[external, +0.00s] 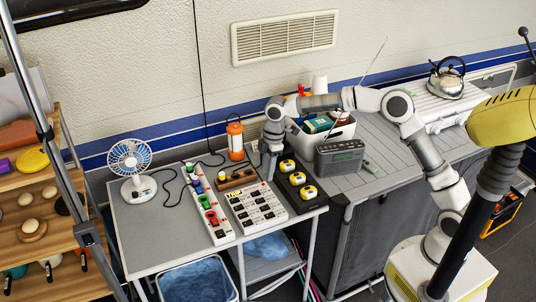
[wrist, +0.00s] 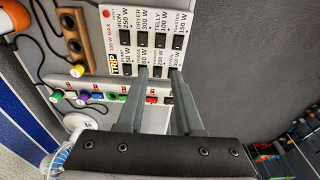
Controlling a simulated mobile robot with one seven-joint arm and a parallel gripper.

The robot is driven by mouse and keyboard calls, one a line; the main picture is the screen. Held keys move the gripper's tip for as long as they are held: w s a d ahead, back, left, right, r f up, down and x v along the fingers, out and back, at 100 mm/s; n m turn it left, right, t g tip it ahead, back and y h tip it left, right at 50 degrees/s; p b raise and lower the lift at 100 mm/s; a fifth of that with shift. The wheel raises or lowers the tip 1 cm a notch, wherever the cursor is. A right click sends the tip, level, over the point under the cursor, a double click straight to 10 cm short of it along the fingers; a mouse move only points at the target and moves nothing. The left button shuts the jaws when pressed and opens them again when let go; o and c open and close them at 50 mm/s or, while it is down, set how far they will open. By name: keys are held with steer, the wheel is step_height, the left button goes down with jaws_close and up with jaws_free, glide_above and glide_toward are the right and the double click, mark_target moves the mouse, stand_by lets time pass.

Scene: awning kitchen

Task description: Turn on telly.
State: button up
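The white switch panel (external: 257,208) lies on the grey table, with rows of black rocker switches. In the wrist view the panel (wrist: 150,10) carries sideways labels. The word TELLY (wrist: 157,20) with 100 W is in the upper row, and a black switch (wrist: 161,41) is just below it. My gripper (wrist: 159,71) has its two grey fingers apart with nothing between them. Its tips overlap the panel's lower row, below the telly switch in the picture; they hide parts of that row. Contact cannot be told. In the external view my gripper (external: 270,178) points down near the panel's back edge.
A white power strip (external: 206,205) with coloured plugs lies left of the panel. A black tray (external: 296,186) with yellow items is to the right. A fan (external: 131,165) and an orange lantern (external: 235,140) stand farther back.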

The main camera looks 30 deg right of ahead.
steer(key=shift+d+r, duration=0.2)
steer(key=shift+r, duration=1.3)
steer(key=s+d+r+m+t+h+p, duration=0.1)
steer(key=s+d+r+m, duration=0.25)
steer(key=d, duration=0.35)
steer(key=s+d+r+m+t, duration=0.1)
steer(key=s+d+r+m, duration=0.1)
steer(key=d+r, duration=0.4)
steer(key=s+d+r+m+t+h+p, duration=0.1)
steer(key=s+d+r+m, duration=0.25)
steer(key=d, duration=0.45)
steer(key=s+d+m+t+p, duration=0.2)
steer(key=s+d+m, duration=0.7)
steer(key=s+d, duration=0.6)
steer(key=shift+s+f+t, duration=0.25)
steer(key=shift+s+t, duration=0.05)
steer(key=shift+s, duration=0.25)
